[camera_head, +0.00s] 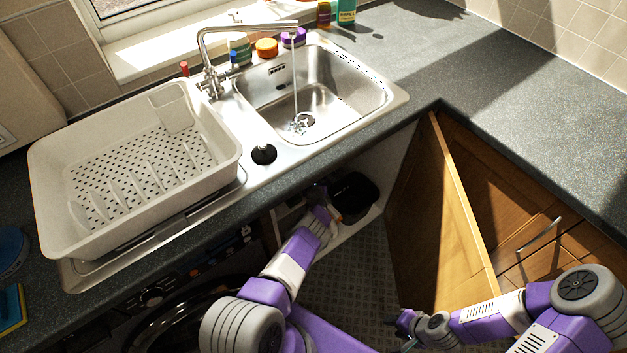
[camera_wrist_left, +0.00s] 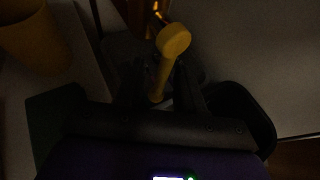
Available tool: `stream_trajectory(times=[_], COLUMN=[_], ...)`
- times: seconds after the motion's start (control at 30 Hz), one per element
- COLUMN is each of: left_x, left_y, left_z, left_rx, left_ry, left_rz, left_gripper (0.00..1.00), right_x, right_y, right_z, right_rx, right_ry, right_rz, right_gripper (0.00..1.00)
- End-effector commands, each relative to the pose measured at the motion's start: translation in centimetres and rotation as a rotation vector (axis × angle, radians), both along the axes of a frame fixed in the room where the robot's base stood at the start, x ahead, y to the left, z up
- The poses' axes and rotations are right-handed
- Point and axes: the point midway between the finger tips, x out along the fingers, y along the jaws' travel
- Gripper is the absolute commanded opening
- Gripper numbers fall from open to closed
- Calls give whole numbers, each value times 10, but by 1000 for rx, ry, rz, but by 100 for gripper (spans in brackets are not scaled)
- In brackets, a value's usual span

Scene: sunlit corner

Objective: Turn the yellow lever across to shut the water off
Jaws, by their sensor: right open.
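The yellow lever (camera_wrist_left: 165,65) shows in the left wrist view, with a round knob end towards the camera. My left gripper (camera_wrist_left: 162,88) has its dark fingers apart, one on each side of the lever; contact is hard to judge in the dark. In the head view my left arm reaches into the open cupboard under the sink, and the lever is hidden there. My right gripper (camera_head: 402,330) is open and empty, low in front of the cupboard door. Water (camera_head: 296,85) runs from the tap (camera_head: 207,62) into the sink (camera_head: 325,100).
The open wooden door (camera_head: 432,215) stands to the right of my left arm. A black bin (camera_head: 353,195) sits inside the cupboard. In the left wrist view a yellow cylindrical thing (camera_wrist_left: 35,35) is at upper left. A white dish rack (camera_head: 60,170) stands left of the sink.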

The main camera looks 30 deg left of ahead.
Motion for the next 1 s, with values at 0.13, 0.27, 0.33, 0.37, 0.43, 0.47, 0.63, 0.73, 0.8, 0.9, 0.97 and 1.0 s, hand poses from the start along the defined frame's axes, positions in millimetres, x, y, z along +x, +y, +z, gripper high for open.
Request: stream_trajectory(times=[0.13, 0.27, 0.33, 0.37, 0.43, 0.47, 0.63, 0.73, 0.8, 0.9, 0.97, 1.0], left_x=[0, 0, 0, 0, 0, 0, 0, 0, 0, -1, -3, -5], left_y=[0, 0, 0, 0, 0, 0, 0, 0, 0, 2, 4, 6], left_z=[0, 0, 0, 0, 0, 0, 0, 0, 0, 0, 0, 0], left_rx=[0, -1, -1, -1, -1, -1, -1, -1, 0, 2, 7, 11], left_ry=[0, -1, -1, -1, -1, -1, -1, 0, 1, 9, 19, 30], left_rz=[0, 0, 0, 0, 0, 0, 0, 0, 1, 4, 6, 10], left_gripper=[37, 33, 22, 17, 7, 2, 0, 0, 0, 0, 0, 0], right_x=[0, 0, 0, 0, 0, 0, 0, 0, 0, 0, 0, 0], right_y=[0, 0, 0, 0, 0, 0, 0, 0, 0, 0, 0, 0], right_z=[0, 0, 0, 0, 0, 0, 0, 0, 0, 0, 0, 0], right_rx=[0, 0, 0, 0, 0, 0, 0, 0, 0, 0, 0, 0], right_ry=[0, 0, 0, 0, 0, 0, 0, 0, 0, 0, 0, 0], right_rz=[0, 0, 0, 0, 0, 0, 0, 0, 0, 0, 0, 0], right_gripper=[42, 42, 42, 42, 42, 42, 42, 42, 42, 42, 42, 42])
